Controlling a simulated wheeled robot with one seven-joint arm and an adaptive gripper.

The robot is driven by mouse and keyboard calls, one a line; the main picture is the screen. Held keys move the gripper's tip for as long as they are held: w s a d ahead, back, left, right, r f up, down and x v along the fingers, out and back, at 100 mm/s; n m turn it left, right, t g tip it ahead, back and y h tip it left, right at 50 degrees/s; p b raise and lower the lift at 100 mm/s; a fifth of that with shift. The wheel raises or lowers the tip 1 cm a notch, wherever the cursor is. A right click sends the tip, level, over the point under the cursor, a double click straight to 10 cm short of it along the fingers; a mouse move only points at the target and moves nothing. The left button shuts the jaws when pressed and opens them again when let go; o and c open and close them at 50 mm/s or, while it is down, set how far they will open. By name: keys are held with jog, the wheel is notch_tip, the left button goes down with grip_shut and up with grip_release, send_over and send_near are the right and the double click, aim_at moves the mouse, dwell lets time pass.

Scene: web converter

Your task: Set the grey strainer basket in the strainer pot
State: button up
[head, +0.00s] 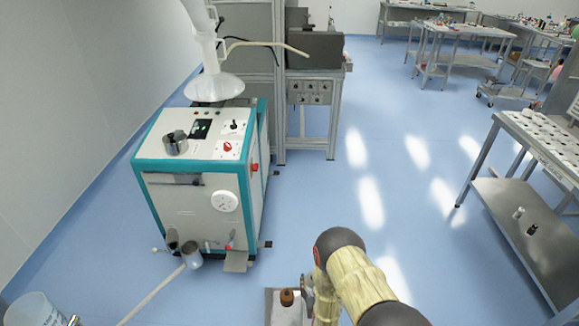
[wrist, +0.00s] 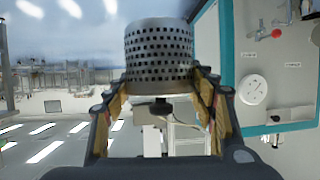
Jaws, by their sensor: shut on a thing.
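The grey strainer basket (wrist: 158,52), a metal cylinder full of holes, is between the fingers of my gripper (wrist: 160,84) in the wrist view. My gripper is shut on its lower part as pictured, and a dark knob shows beneath it. In the head view the basket cannot be made out. A small steel pot (head: 175,143) sits on top of the teal and white machine (head: 185,208). Another steel vessel (head: 191,257) is low at the machine's front. I cannot tell which is the strainer pot. The basket is apart from both.
The machine also shows sideways at the right of the wrist view, with its round gauge (wrist: 253,91). A white funnel hood (head: 214,87) hangs above its back. A pale pipe (head: 152,296) runs across the floor.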

jog(key=s+d+r, duration=0.3)
jog(key=r, duration=0.4)
jog(key=s+d+r, duration=0.3)
jog(key=r, duration=0.4)
jog(key=s+d+r, duration=0.3)
jog(key=r, duration=0.5)
jog(key=shift+m+h, duration=0.3)
jog(key=shift+h, duration=0.1)
jog(key=shift+d, duration=0.1)
